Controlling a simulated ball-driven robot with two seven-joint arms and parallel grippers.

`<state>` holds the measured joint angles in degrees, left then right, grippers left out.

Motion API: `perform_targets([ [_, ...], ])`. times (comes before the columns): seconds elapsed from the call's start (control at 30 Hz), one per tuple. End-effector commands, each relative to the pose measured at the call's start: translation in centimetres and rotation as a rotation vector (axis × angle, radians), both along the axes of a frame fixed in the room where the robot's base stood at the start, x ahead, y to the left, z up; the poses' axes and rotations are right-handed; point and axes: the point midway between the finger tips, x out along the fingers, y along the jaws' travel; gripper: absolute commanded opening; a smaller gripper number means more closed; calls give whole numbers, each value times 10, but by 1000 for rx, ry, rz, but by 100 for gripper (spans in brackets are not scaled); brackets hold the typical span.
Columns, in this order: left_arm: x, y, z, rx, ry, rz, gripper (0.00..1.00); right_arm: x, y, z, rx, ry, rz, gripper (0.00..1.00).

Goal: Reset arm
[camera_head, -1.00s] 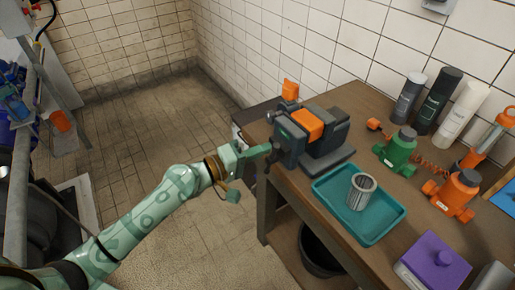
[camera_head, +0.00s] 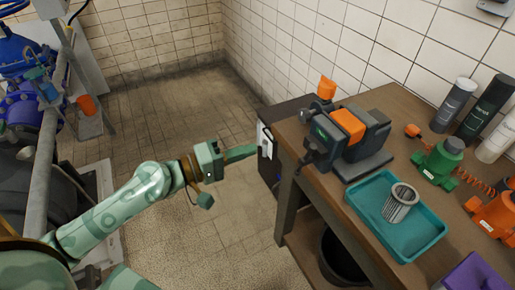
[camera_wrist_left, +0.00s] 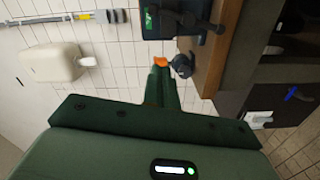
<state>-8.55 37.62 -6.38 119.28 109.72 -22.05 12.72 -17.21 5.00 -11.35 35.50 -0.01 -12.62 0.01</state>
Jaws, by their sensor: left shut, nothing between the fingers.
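My left gripper (camera_head: 240,152) is shut and empty. It reaches out over the floor to the left of the workbench (camera_head: 290,132). My right gripper is not in view.
A teal tray (camera_head: 362,212) on the bench holds a metal filter (camera_head: 401,203). A dark bucket (camera_head: 340,262) is under the bench. Blue pipework (camera_head: 25,50) and a rail stand at left. The tiled floor between is clear.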

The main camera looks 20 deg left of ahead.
Motion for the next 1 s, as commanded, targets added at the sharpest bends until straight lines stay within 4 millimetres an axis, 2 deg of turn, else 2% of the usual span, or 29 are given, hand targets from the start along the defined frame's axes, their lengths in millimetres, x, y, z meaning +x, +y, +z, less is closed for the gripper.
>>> perform_targets([
  [0.3, -1, 1, 1, 1, -1, 0, 0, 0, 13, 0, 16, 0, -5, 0],
  [0.53, 0, 1, 1, 13, -12, 4, 0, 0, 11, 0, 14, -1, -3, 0],
  [0.6, 3, 6, -7, 77, -33, 23, 0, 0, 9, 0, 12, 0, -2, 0],
  [0.67, 10, 21, -30, 183, -38, 63, 0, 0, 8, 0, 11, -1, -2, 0],
  [0.73, 18, 45, -70, 337, -27, 117, 0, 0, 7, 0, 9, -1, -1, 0],
  [0.77, 20, 57, -92, 410, -14, 141, 0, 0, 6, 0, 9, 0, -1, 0],
  [0.83, 17, 86, -148, 591, 30, 185, 0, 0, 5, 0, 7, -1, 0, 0],
  [0.93, -6, 122, -231, 841, 116, 198, 0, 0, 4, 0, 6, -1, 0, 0],
  [1.0, -34, 140, -287, 1001, 184, 170, 0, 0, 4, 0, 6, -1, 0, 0],
])
